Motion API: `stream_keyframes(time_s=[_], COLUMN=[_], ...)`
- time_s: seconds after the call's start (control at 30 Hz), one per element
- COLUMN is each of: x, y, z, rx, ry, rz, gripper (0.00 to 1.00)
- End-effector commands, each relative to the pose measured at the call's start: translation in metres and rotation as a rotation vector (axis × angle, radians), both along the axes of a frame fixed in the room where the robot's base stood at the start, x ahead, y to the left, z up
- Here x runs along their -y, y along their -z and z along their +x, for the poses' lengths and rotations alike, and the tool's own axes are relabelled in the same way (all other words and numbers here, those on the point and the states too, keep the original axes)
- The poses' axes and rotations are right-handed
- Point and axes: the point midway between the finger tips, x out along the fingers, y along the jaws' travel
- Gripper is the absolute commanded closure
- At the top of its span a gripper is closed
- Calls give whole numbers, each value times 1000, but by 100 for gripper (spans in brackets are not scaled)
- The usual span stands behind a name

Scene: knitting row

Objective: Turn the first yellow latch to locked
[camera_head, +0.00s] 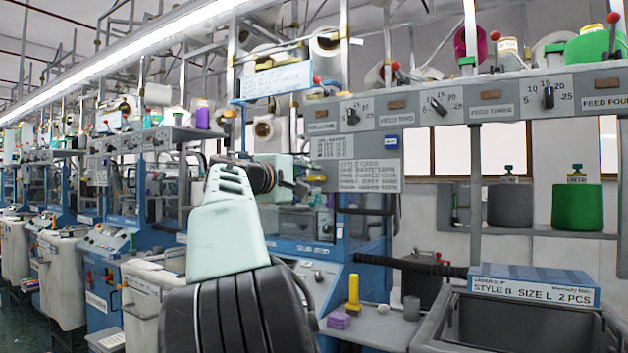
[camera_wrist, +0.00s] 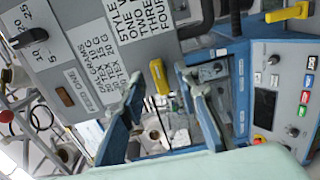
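A small yellow latch (camera_head: 316,178) shows in the head view, left of the printed title card. In the wrist view a yellow latch-like piece (camera_wrist: 158,76) lies beyond and between my fingertips, close to the card's edge. My gripper (camera_wrist: 160,88) is open, its two fingers wide apart with nothing between them, and it appears short of that piece. In the head view my gripper (camera_head: 298,183) is partly hidden by my own pale green arm. A larger yellow handle (camera_head: 353,295) stands on the grey shelf; it seems to be the yellow handle (camera_wrist: 288,12) at the wrist view's top right.
The title card (camera_head: 370,175) hangs right of the latch, under the rail with feed dials (camera_head: 547,97). A control panel with buttons (camera_wrist: 285,100) is at the wrist view's right.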

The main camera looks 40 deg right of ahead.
Motion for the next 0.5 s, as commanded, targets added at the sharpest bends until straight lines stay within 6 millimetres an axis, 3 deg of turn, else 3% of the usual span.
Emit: stream_keyframes(time_s=[0.5], x=[-84], y=[0], z=[-34], rx=[1], ry=[-4], rz=[1], gripper=[71])
